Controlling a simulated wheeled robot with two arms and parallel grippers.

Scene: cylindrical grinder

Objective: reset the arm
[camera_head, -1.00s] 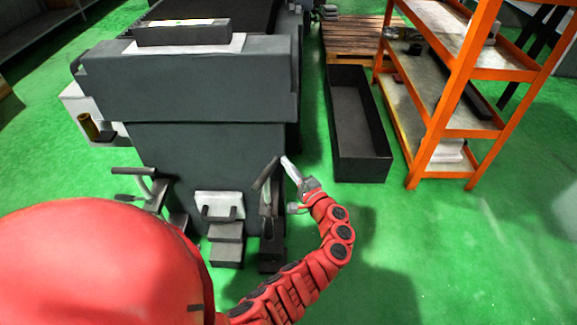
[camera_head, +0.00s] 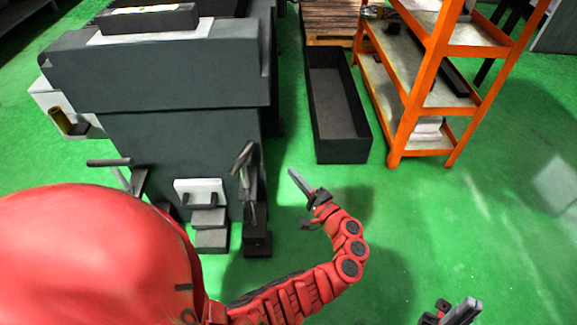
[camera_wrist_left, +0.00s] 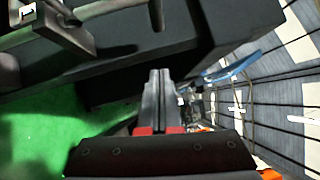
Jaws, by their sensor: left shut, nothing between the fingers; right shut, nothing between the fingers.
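My left gripper (camera_head: 300,184) is shut and empty at the end of my red arm. In the head view it appears over the green floor, right of the dark grinder (camera_head: 180,130) and apart from its right lever (camera_head: 243,158). In the left wrist view the two dark fingers (camera_wrist_left: 159,98) lie together with nothing between them. My right gripper (camera_head: 458,312) shows at the lower right, shut and empty, partly cut off by the picture's edge. A large red part of mine hides the lower left.
A long dark open bin (camera_head: 338,148) stands on the floor beyond my left gripper. An orange shelf rack (camera_head: 420,95) stands right of it, a wooden pallet (camera_head: 331,20) behind. The left lever (camera_head: 108,163) juts from the grinder. Green floor at right is clear.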

